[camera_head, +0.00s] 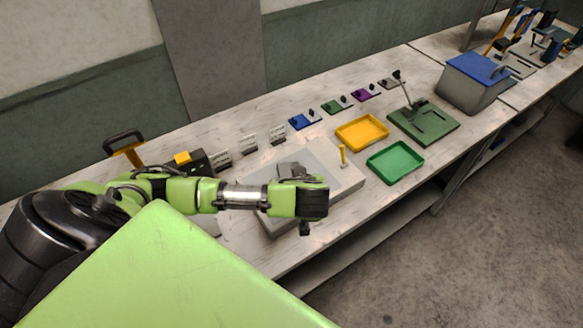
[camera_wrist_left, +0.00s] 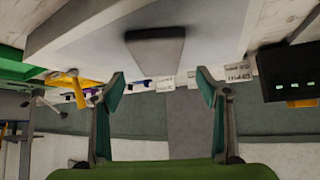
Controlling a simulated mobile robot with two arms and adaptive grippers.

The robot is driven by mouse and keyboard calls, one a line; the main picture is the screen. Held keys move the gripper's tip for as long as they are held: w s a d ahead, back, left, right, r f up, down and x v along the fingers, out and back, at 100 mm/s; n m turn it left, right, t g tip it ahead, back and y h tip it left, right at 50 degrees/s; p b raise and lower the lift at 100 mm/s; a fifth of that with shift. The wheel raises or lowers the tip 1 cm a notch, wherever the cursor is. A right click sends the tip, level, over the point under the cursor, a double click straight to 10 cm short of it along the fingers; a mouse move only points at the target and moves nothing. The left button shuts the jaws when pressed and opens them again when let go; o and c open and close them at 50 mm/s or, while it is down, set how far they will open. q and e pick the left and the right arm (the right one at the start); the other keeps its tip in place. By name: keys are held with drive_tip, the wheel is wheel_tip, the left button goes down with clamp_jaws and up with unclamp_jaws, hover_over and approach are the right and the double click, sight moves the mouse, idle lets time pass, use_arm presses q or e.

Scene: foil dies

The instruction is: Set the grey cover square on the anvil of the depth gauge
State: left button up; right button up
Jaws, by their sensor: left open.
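Among the small coloured plates with dark knobs at the back of the bench, a grey one (camera_head: 387,84) at the right end may be the grey cover; it is too small to be sure. A green-based stand (camera_head: 436,128) with a tilted dark lever stands right of centre and may be the depth gauge; I cannot make out its anvil. My left gripper (camera_head: 305,229) is over the front of the large grey slab, well left of both. In the left wrist view its fingers (camera_wrist_left: 160,76) are spread with nothing between them. My right gripper is not in view.
A grey slab (camera_head: 345,181) bears a grey block. A yellow tray (camera_head: 362,132), a green tray (camera_head: 396,162) and a yellow peg (camera_head: 343,154) lie between my arm and the stand. A blue-lidded grey box (camera_head: 470,88) stands farther right. A black box (camera_wrist_left: 288,70) shows in the wrist view.

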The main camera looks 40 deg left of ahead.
use_arm(q)
drive_tip(key=p+x, duration=0.1)
drive_tip(key=x, duration=0.2)
drive_tip(key=shift+w+a+r, duration=0.1)
drive_tip(key=shift+w, duration=0.15)
drive_tip(key=shift+w+a+f+p, duration=0.25)
drive_tip(key=shift+f+p, duration=0.1)
drive_tip(key=shift+f, duration=0.2)
drive_tip(key=c, duration=1.3)
drive_tip(key=shift+r, duration=0.1)
